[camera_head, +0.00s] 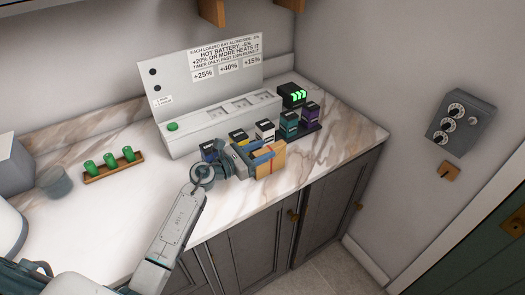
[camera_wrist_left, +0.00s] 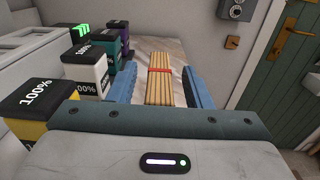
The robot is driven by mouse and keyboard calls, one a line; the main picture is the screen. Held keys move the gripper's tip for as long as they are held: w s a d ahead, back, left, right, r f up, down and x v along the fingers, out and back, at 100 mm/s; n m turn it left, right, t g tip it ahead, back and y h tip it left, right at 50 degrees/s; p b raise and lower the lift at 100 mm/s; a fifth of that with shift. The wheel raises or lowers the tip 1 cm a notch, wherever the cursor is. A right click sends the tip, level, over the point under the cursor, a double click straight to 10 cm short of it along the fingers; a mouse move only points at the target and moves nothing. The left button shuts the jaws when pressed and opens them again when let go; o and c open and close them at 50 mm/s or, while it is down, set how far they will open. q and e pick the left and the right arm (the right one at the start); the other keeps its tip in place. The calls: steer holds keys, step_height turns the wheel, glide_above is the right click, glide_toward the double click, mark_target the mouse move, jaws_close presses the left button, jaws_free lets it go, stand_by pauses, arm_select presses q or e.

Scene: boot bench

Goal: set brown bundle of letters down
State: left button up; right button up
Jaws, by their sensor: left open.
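The brown bundle of letters (camera_head: 273,161) is a tan stack with a red band, near the front edge of the marble counter (camera_head: 225,210). In the left wrist view the bundle (camera_wrist_left: 158,86) stands between the two blue fingers of my left gripper (camera_wrist_left: 160,88), with a narrow gap at the sides. In the head view my left gripper (camera_head: 262,157) reaches in from the lower left and hides part of the bundle. It is open. The bundle appears to rest on the counter, but its underside is hidden. My right gripper is not in view.
Several battery blocks, including a white one (camera_head: 265,130), a teal one (camera_head: 288,124) and a purple one (camera_head: 310,114), stand just behind the bundle before a grey charger (camera_head: 215,122). A wooden rack (camera_head: 113,167) holds green cylinders. The counter's front left is clear.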

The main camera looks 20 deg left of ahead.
arm_select(q)
steer(key=b+v, duration=0.4)
steer(key=v, duration=0.7)
steer(key=shift+s+a, duration=0.2)
steer(key=shift+s, duration=0.05)
steer(key=shift+f, duration=0.1)
